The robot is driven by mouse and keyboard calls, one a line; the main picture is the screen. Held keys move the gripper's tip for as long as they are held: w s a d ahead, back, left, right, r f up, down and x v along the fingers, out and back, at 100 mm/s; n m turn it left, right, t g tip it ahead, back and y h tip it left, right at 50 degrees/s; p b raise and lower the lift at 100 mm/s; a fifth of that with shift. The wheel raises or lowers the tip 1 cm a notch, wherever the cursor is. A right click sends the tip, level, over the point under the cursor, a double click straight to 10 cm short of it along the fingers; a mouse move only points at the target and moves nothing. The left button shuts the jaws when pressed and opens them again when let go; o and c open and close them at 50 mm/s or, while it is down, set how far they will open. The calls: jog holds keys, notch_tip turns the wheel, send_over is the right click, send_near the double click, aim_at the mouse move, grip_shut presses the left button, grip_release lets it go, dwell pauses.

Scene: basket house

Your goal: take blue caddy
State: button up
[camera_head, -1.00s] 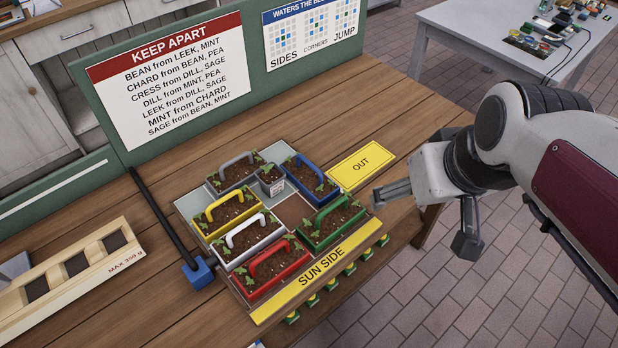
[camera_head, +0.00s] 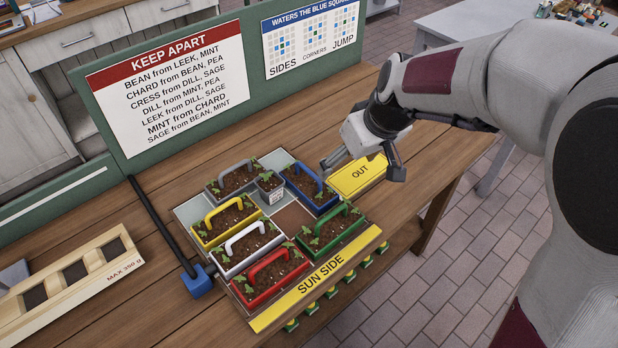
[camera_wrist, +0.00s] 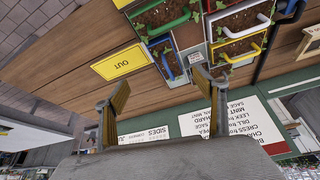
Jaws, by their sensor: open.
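The blue caddy (camera_head: 320,208) stands upright on the tray at its back right, beside the yellow OUT card. It holds soil and seedlings and has a raised blue handle. It also shows in the wrist view (camera_wrist: 174,72), above and just right of centre between the fingers. My gripper (camera_head: 363,168) is open and empty, above and to the right of the caddy, over the OUT card area in the head view. In the wrist view its two fingers (camera_wrist: 162,92) are spread wide with nothing between them.
Yellow, white and red caddies fill the left of the tray. The OUT card (camera_head: 358,178) is bare. A green sign board rises behind.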

aim_at(309, 184)
jog(key=w+a+f, duration=0.2)
jog(key=f, duration=0.2)
jog(key=w+a+f+n, duration=0.1)
jog(key=w+a+f, duration=0.1)
jog(key=w+f, duration=0.1)
jog(key=w+a+f+n, duration=0.1)
jog(key=w+a+f, duration=0.1)
jog(key=f, duration=0.2)
jog(key=shift+w+a+f+g, duration=0.3)
jog(key=shift+f+g, duration=0.1)
jog(key=shift+x, duration=1.25)
jog(key=shift+f, duration=0.1)
jog(key=shift+x, duration=2.55)
jog(key=shift+a, duration=0.1)
jog(key=c, duration=1.4)
